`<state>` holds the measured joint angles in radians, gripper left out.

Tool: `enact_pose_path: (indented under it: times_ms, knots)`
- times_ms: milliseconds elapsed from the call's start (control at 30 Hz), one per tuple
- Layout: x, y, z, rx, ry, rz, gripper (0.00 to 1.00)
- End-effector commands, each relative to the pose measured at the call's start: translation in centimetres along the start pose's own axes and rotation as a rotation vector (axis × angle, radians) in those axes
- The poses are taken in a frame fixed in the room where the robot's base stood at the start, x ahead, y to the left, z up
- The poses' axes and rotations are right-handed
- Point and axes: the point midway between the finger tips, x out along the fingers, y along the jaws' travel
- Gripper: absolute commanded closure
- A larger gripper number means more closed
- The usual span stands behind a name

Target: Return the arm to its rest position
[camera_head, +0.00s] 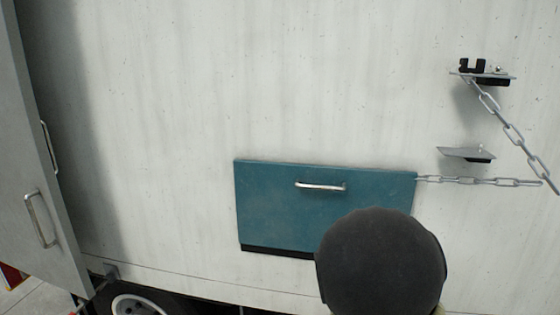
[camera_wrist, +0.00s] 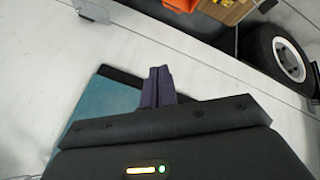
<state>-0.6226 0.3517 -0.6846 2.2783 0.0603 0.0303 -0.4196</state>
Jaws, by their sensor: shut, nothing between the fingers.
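My gripper (camera_wrist: 158,76) shows in the wrist view, its two dark fingers closed together with nothing between them. In the head view the rounded dark end of my arm covers the lower right of the teal panel; my fingers do not show there. The teal panel (camera_head: 275,205) is set on the white truck side, with a silver handle (camera_head: 320,186) near its top. The panel also shows in the wrist view (camera_wrist: 98,105), partly hidden behind my gripper. I cannot tell the gap between my fingers and the panel.
A chain (camera_head: 512,134) hangs from a bracket (camera_head: 484,75) at the right, and another chain (camera_head: 478,181) runs to the panel's edge. A grey door (camera_head: 32,150) with handles stands at the left. A wheel (camera_head: 145,305) is below. Orange items (camera_wrist: 225,10) show at the wrist view's top.

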Motion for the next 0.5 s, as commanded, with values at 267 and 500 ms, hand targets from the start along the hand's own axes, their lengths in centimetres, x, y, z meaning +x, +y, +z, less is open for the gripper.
enact_pose_path:
  times_ms: [267,500]
  knots:
    - [-3.6,-3.4,6.4,0.241,-0.133,-0.188,1.0]
    - [-7.6,-5.9,10.9,0.377,-0.238,-0.261,1.0]
